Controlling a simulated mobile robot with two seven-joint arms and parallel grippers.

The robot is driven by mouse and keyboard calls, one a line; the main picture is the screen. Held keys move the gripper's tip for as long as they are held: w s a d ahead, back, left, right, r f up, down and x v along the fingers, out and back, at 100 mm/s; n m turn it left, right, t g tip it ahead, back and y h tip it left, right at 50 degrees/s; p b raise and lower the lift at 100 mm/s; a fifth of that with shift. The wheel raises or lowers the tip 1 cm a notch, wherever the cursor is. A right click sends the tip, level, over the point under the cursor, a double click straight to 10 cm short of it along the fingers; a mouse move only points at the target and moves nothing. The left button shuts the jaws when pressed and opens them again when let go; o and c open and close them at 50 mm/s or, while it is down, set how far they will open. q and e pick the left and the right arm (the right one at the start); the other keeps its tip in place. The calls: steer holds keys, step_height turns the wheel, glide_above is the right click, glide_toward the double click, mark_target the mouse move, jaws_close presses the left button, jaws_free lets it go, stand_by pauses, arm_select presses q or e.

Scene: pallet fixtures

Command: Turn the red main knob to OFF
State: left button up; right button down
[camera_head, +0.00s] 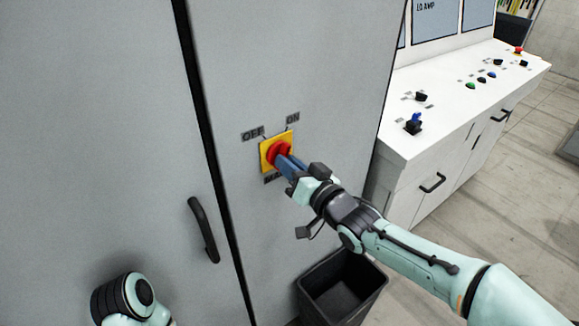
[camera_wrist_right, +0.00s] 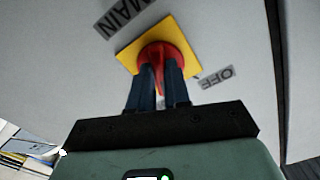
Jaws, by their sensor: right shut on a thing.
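The red main knob (camera_head: 277,152) sits on a yellow square plate (camera_head: 265,144) on the grey cabinet door. An OFF label (camera_head: 253,134) is at its upper left and an ON label (camera_head: 293,118) at its upper right. My right gripper (camera_head: 285,160) is shut on the knob, partly hiding it. In the right wrist view the two dark fingers (camera_wrist_right: 160,88) stand on either side of the red knob's grip (camera_wrist_right: 159,57), in front of the yellow plate (camera_wrist_right: 128,57). The knob's exact pointing direction is hard to tell. My left arm shows at the lower left, its gripper out of view.
A black door handle (camera_head: 204,230) is on the cabinet left of the knob. A black open bin (camera_head: 342,287) stands on the floor under my right arm. A white control desk (camera_head: 450,110) with buttons and switches stands to the right.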

arm_select(q)
steer(key=s+f+b, duration=0.3)
steer(key=f+b, duration=0.1)
steer(key=f, duration=0.2)
steer(key=shift+s+b, duration=0.25)
steer(key=shift+b, duration=0.1)
arm_select(e)
steer(key=shift+w+d+n, duration=0.1)
steer(key=shift+d+n, duration=0.05)
steer(key=shift+n, duration=5.15)
arm_select(q)
steer(key=shift+f, duration=0.1)
arm_select(e)
steer(key=c, duration=1.1)
jaws_free()
